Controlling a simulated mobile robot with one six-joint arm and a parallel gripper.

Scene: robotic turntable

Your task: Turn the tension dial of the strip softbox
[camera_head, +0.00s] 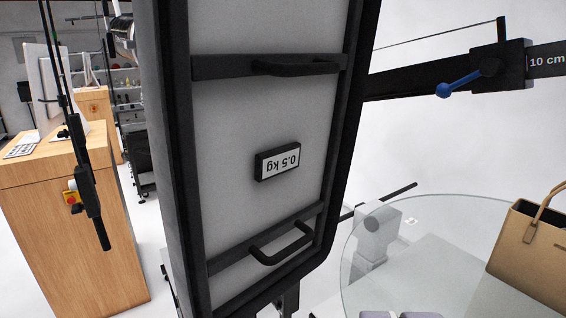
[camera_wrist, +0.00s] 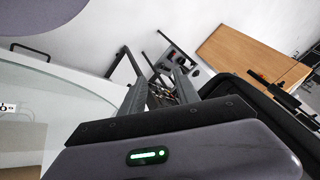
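The strip softbox (camera_head: 235,125) is a tall grey panel in a black frame, slightly tilted, in the middle of the head view. It has two black handles and a block with an upside-down "0.5 kg" label (camera_head: 277,162). I cannot make out a tension dial on it. A black clamp (camera_head: 505,68) with a blue-tipped lever (camera_head: 458,84) sits on a bar marked "10 cm" at the right. In the wrist view my gripper (camera_wrist: 152,64) has its two fingers apart with nothing seen held between them. A black-edged body, perhaps the softbox, is at the right (camera_wrist: 283,120).
A round glass plate (camera_head: 405,215) with a tan handbag (camera_head: 535,245) is at the lower right. A wooden cabinet (camera_head: 85,240) with a red-and-yellow switch stands at the left. A thin black pole hangs before it. White floor lies between the cabinet and the softbox.

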